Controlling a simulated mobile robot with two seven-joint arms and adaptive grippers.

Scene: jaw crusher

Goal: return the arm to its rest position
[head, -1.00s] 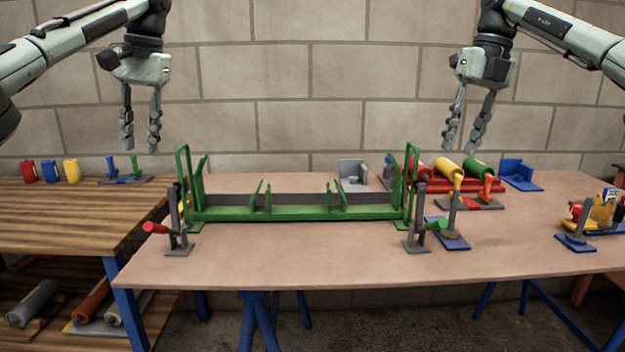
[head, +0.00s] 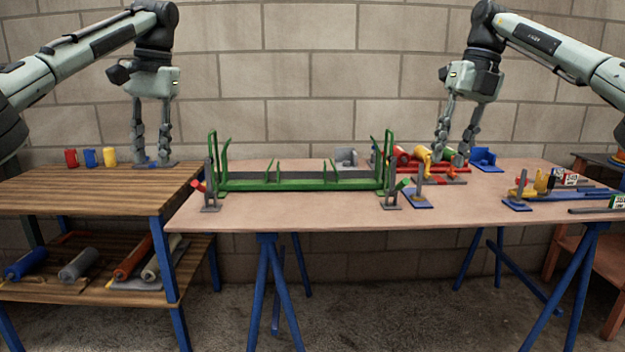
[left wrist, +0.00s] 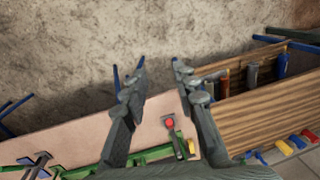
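My left gripper (head: 152,162) points down in the head view, in front of the back of the wooden bench. Its two fingers are apart with nothing between them. The left wrist view shows the same open, empty fingers (left wrist: 159,68). My right gripper (head: 452,160) also points down with its fingers apart. It overlaps the coloured cylinders at the table's back right in the picture; I see nothing held in it. Both arms are bent, with the forearms coming in from the sides.
The pink table (head: 300,210) carries a green frame (head: 300,184), clamps and a blue bracket (head: 485,160). The wooden bench (head: 90,188) at left holds small coloured blocks, with rollers on its lower shelf (head: 100,290). Bare floor (head: 370,310) lies in front.

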